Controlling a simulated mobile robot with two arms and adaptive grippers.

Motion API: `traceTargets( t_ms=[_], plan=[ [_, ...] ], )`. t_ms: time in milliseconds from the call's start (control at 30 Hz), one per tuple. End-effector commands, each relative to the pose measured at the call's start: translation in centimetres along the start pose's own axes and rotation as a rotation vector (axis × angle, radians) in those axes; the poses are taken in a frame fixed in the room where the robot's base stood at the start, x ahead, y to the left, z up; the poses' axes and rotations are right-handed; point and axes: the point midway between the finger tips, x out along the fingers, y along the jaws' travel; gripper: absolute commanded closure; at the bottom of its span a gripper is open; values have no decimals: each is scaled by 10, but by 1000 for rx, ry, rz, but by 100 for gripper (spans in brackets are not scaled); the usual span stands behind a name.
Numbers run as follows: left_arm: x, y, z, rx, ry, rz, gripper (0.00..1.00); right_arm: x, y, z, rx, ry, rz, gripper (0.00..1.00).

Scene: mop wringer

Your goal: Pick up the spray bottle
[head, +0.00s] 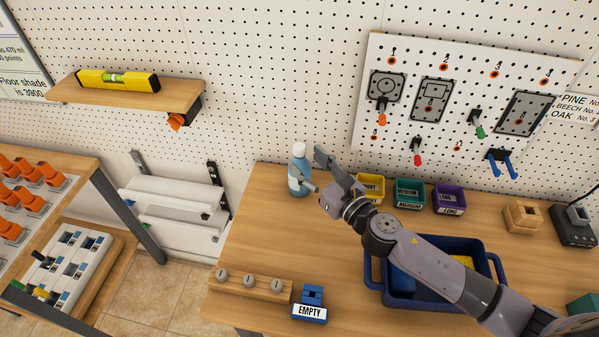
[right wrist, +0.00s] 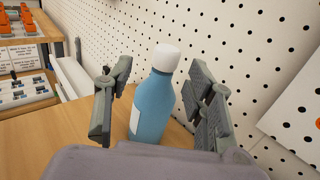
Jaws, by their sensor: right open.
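The spray bottle (head: 298,171) is blue with a white cap and a pale label, and stands upright at the back left of the wooden table (head: 270,225). My right gripper (head: 306,168) is open beside it, reaching in from the right. In the right wrist view the bottle (right wrist: 155,100) stands between the two open fingers of the right gripper (right wrist: 160,100), which look apart from it. The base of the bottle is partly hidden there by my gripper body. My left gripper is not in view.
Yellow, teal (head: 409,192) and purple (head: 449,199) bins stand along the back. A blue tub (head: 376,278) lies under my right arm. A wooden block with knobs (head: 251,285) and a blue piece marked EMPTY (head: 311,305) are at the front. A pegboard wall (head: 290,75) is close behind the bottle.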

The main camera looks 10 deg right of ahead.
Motion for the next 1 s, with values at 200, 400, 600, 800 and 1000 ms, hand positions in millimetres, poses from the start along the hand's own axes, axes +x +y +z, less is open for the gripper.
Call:
traceTargets(
  t_ms=[200,400,600,800,1000],
  plan=[
    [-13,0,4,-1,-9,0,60,32,-6,3,1,-2,-1,50],
    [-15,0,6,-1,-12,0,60,48,-5,1,1,-1,1,50],
    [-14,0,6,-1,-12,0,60,48,-5,0,0,0,1,50],
    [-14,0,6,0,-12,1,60,48,-5,0,0,0,1,63],
    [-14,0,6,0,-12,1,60,48,-5,0,0,0,1,76]
  ],
)
